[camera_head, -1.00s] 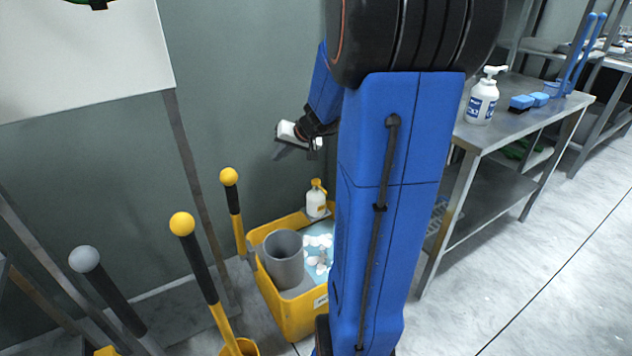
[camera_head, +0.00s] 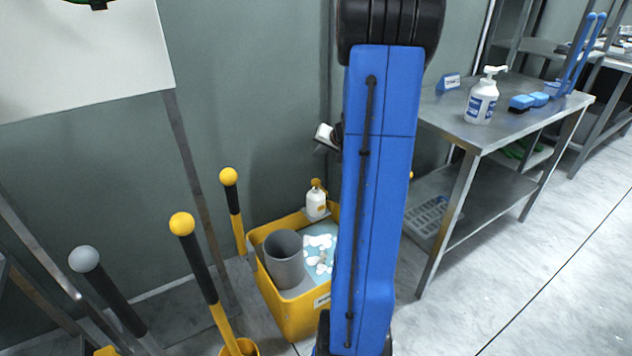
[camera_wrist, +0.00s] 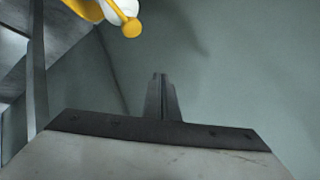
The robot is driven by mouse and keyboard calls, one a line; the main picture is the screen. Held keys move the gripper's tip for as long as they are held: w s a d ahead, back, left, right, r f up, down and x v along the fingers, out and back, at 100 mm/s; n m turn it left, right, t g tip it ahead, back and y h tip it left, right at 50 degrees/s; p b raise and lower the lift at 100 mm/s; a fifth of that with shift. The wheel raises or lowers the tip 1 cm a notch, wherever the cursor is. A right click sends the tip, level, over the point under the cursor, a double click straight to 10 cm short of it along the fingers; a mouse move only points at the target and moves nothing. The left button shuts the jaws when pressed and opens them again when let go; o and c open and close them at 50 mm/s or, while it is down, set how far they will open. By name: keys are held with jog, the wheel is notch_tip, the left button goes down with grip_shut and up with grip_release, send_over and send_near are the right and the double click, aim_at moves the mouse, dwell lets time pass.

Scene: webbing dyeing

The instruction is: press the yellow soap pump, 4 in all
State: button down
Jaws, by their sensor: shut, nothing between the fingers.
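The soap bottle (camera_head: 316,206) is white with a yellow pump head (camera_head: 318,184). It stands upright at the back corner of the yellow bin in the head view. In the wrist view the yellow pump head (camera_wrist: 131,27) shows at the top edge, left of centre, with part of the white bottle behind it. My gripper (camera_wrist: 160,78) is shut and empty, with its fingertips apart from the pump. In the head view my gripper (camera_head: 322,148) is above the bottle, partly hidden behind my blue arm.
The yellow bin (camera_head: 283,312) holds a grey cup (camera_head: 284,262) and white pieces. Yellow-knobbed levers (camera_head: 196,255) stand to its left. A steel table (camera_head: 462,130) on the right carries a white pump bottle (camera_head: 481,102) and blue brushes (camera_head: 522,102). The wall is close behind.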

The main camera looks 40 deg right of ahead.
jog(key=shift+f, duration=0.1)
send_near(315, 179)
jog(key=shift+w+d+f, duration=0.1)
jog(key=shift+w+f, duration=0.3)
jog(key=shift+w, duration=0.45)
jog(key=shift+w+d+f, duration=0.1)
jog(key=shift+w+f, duration=0.25)
jog(key=shift+w, duration=0.55)
jog(key=shift+w+d+f, duration=0.1)
jog(key=shift+w+f, duration=0.3)
jog(key=shift+w, duration=0.45)
jog(key=shift+f, duration=0.35)
jog(key=shift+f, duration=0.9)
dwell(1.5)
jog(key=shift+r, duration=1.25)
jog(key=shift+r, duration=0.15)
jog(key=shift+r, duration=2.4)
